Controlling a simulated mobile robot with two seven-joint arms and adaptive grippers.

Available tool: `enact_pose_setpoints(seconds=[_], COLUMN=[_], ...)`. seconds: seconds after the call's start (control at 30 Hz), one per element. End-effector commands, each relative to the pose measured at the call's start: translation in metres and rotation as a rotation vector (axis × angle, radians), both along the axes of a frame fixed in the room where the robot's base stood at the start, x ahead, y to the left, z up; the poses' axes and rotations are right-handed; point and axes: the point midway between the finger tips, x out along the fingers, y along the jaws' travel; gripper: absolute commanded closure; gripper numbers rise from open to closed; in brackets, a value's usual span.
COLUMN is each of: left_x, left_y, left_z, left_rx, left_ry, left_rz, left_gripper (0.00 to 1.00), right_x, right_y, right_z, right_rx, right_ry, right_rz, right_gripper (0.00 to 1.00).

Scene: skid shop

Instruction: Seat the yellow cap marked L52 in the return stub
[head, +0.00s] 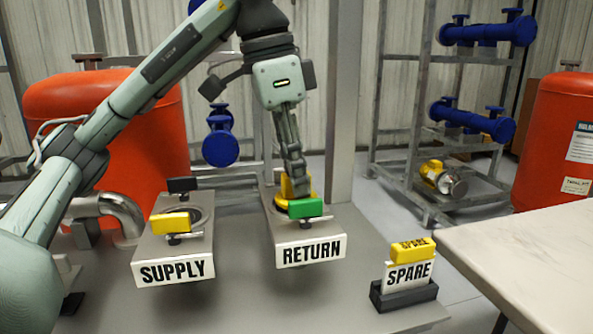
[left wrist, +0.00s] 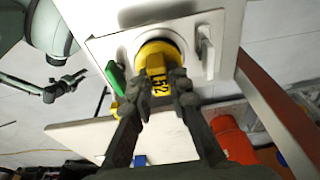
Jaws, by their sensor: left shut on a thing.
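The yellow cap (head: 284,203) is at the stub of the RETURN block (head: 311,251). In the left wrist view the cap (left wrist: 156,62) shows a round body and a grip tab with a black mark, partly covered, of which "52" reads. My left gripper (head: 297,187) points down, shut on the tab; its fingers (left wrist: 160,98) flank it in the left wrist view. The cap's round body lies within the pale ring of the return stub (left wrist: 128,38). I cannot tell how deep it sits.
A green handle (head: 305,207) stands close in front of the cap. The SUPPLY block (head: 172,270) at left carries a yellow handle (head: 170,222) and a black one (head: 184,185). A SPARE holder (head: 405,297) stands at right. A pale tabletop (head: 530,250) lies at far right.

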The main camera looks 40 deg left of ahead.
Motion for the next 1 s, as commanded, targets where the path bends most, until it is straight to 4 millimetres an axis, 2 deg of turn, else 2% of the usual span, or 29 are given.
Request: enact_pose_setpoints(seconds=[0.73, 0.77, 0.93, 1.0], left_x=[0.0003, 0.0003, 0.0003, 0.0002], left_y=[0.0026, 0.0026, 0.0027, 0.0028], left_z=[-0.0082, -0.0083, -0.0083, -0.0083], left_rx=[-0.001, -0.001, 0.0, 0.0], left_ry=[0.002, 0.002, 0.003, 0.003], left_rz=[0.003, 0.003, 0.003, 0.004], left_gripper=[1.0, 0.81, 0.6, 0.59], right_x=[0.0, 0.0, 0.0, 0.0], right_y=[0.0, 0.0, 0.0, 0.0001], right_z=[-0.0044, -0.0044, -0.0044, -0.0045], right_rx=[0.0, 0.0, 0.0, 0.0], right_ry=[0.0, 0.0, 0.0, 0.0], right_rz=[0.0, 0.0, 0.0, 0.0], right_gripper=[0.66, 0.66, 0.66, 0.66])
